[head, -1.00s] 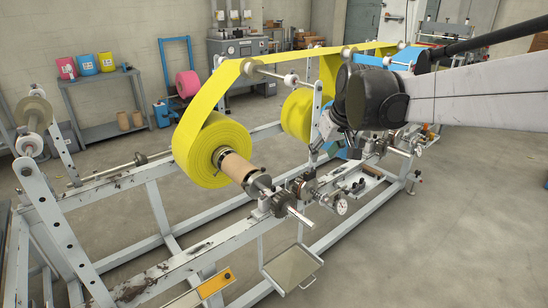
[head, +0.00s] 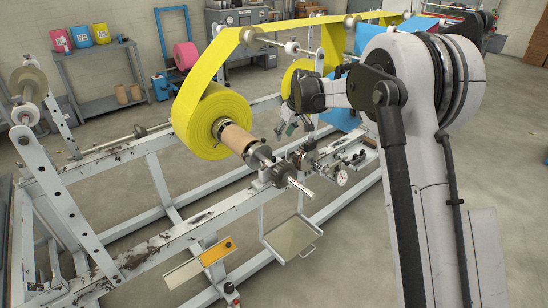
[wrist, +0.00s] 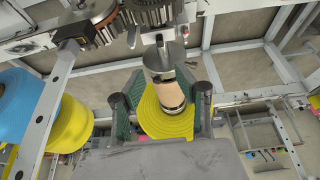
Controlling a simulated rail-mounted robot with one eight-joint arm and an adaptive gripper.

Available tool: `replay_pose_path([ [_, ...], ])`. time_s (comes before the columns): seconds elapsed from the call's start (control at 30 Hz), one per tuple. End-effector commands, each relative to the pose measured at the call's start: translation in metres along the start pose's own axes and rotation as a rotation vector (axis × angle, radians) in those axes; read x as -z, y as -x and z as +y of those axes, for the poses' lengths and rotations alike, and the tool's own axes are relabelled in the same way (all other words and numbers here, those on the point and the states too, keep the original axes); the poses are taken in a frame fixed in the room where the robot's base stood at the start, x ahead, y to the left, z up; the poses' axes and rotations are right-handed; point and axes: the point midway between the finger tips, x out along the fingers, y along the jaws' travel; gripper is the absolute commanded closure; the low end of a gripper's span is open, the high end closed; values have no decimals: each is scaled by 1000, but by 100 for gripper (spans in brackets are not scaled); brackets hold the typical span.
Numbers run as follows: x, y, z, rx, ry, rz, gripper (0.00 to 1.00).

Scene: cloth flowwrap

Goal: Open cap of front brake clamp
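A metal clamp block (head: 280,175) holds the shaft at the front rail, beside the yellow roll (head: 208,120); I cannot tell whether its cap is open or shut. The shaft end sticks out past it on the right. My gripper (head: 291,127) hangs above and behind the clamp, near the second yellow roll, apart from the clamp. In the wrist view, my gripper (wrist: 160,105) has two green-padded fingers spread wide with nothing between them. The front roll (wrist: 165,120), its brown core and a grey metal hub (wrist: 165,55) lie beyond the fingers.
A round gauge (head: 341,178) sits on the rail right of the shaft. A grey tray (head: 291,238) hangs below the clamp. Yellow film runs overhead across rollers (head: 249,36). A ribbed dark wheel (wrist: 150,10) is at the top of the wrist view. The floor in front is clear.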

Motion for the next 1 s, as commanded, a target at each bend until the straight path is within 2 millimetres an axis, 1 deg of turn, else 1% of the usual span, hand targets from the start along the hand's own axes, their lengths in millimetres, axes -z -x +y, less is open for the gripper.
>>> replay_pose_path([
  [0.03, 2, -6, 1, 3, 5, -1, 68],
  [0.27, 3, -23, 1, 7, 12, -3, 68],
  [0.33, 3, -32, 1, 7, 12, -2, 68],
  [0.8, 2, -117, 0, 7, 11, -2, 68],
  [1.0, 3, -141, 0, 7, 11, -2, 68],
])
